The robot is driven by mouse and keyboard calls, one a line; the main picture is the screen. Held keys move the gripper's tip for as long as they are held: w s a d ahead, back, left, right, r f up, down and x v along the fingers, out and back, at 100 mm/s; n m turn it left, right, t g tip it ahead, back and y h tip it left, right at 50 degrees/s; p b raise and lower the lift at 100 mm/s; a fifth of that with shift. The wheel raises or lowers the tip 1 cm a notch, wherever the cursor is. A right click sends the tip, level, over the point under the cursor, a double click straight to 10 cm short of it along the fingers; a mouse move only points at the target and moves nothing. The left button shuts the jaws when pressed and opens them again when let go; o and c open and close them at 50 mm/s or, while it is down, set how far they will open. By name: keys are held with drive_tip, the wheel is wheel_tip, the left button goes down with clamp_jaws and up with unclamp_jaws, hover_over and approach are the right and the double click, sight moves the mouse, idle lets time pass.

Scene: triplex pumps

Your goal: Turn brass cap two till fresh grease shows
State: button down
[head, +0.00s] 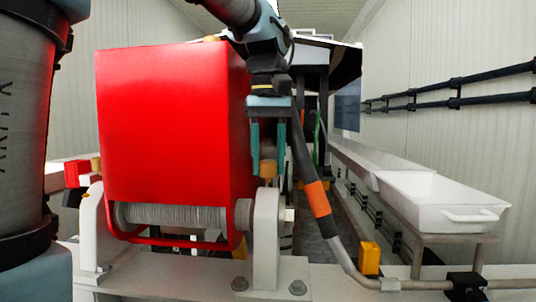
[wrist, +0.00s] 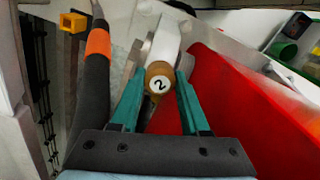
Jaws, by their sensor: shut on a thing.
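Brass cap two (wrist: 159,84) is a round brass cap with a white disc marked 2. In the wrist view it sits between the tips of my gripper's teal fingers (wrist: 160,92), which are shut on it. In the head view my gripper (head: 267,165) points down from above, with the cap (head: 268,169) low between the fingers, on top of a white bearing bracket (head: 266,230). Another brass cap (head: 96,164) stands on the left bracket (head: 92,225). No fresh grease can be made out.
A large red guard (head: 170,120) stands directly left of my gripper over a grey ribbed shaft (head: 170,216). A black hose with an orange band (head: 316,198) runs close on the right. A yellow block (head: 370,258) and white tray (head: 435,195) are farther right.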

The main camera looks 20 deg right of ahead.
drive_tip(key=m+p, duration=0.1)
drive_tip(key=m, duration=0.4)
drive_tip(key=shift+r+m+p, duration=0.1)
drive_tip(key=shift+m+p, duration=0.2)
drive_tip(key=m+p, duration=0.1)
drive_tip(key=m, duration=0.4)
drive_tip(key=shift+m, duration=0.3)
drive_tip(key=shift+c, duration=1.9)
unclamp_jaws()
wheel_tip(320, 180, up, 11)
drive_tip(key=shift+f+b, duration=0.2)
drive_tip(key=shift+b, duration=0.25)
drive_tip(key=shift+d, duration=0.1)
